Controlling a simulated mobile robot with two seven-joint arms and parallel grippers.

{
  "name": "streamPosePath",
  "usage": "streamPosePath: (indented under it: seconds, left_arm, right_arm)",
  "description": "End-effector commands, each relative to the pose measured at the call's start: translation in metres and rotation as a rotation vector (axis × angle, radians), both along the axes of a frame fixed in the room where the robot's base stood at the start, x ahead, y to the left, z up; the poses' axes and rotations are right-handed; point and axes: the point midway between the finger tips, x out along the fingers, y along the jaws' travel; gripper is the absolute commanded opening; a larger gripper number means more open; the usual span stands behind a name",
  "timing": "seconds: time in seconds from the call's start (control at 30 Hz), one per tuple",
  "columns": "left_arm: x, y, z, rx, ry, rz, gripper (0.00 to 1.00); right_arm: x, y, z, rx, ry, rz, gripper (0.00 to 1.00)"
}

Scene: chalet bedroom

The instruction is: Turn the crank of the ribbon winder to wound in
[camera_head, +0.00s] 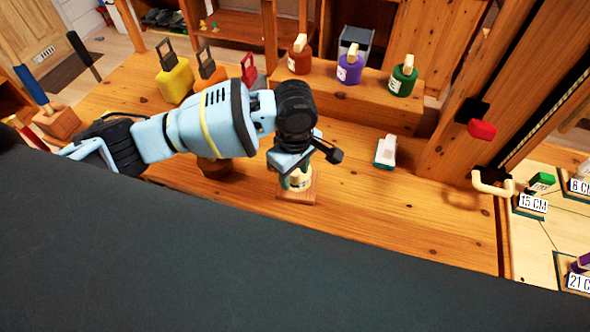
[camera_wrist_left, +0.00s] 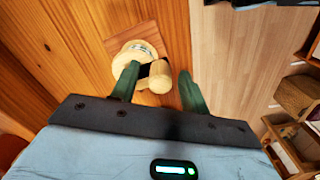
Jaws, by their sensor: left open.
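The ribbon winder (camera_head: 284,195) stands on the wooden bench top, a small square wooden base with a pale round spool. It also shows in the left wrist view (camera_wrist_left: 130,52). Its crank has a pale wooden knob (camera_wrist_left: 158,82) there. My left gripper (camera_head: 296,180) is over the winder and hides much of it in the head view. In the left wrist view my left gripper (camera_wrist_left: 156,82) is open, one green finger on each side of the knob. I cannot tell whether either finger touches it. My right gripper is not in view.
Red, purple and green bottles (camera_head: 348,67) stand on a raised shelf behind. A small white-and-green block (camera_head: 386,152) lies right of the winder. A wooden post (camera_head: 455,130) rises farther right. The bench front-right of the winder is clear.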

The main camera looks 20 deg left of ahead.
Motion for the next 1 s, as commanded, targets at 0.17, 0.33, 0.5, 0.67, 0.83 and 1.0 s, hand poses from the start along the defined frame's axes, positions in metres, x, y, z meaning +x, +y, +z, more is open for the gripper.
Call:
streamPosePath:
  seconds: [0.17, 0.33, 0.5, 0.67, 0.83, 1.0]
  left_arm:
    - [0.000, 0.000, 0.000, 0.000, 0.000, 0.000, 0.25]
    - [0.000, 0.000, 0.000, -0.001, 0.000, 0.000, 0.03]
    - [0.000, 0.000, 0.000, -0.001, 0.000, -0.005, 0.00]
    - [0.000, 0.001, 0.001, -0.002, 0.001, -0.038, 0.00]
    - [-0.001, 0.005, 0.000, -0.002, 0.004, -0.125, 0.00]
    - [-0.001, 0.010, 0.000, -0.001, 0.005, -0.261, 0.00]
  right_arm:
    - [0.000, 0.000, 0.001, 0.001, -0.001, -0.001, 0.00]
    - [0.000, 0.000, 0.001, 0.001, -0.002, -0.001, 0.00]
    - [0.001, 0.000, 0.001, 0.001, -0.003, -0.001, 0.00]
    - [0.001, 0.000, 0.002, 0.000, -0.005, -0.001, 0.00]
    - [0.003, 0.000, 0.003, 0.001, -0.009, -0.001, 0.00]
    - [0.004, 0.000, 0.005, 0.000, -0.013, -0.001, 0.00]
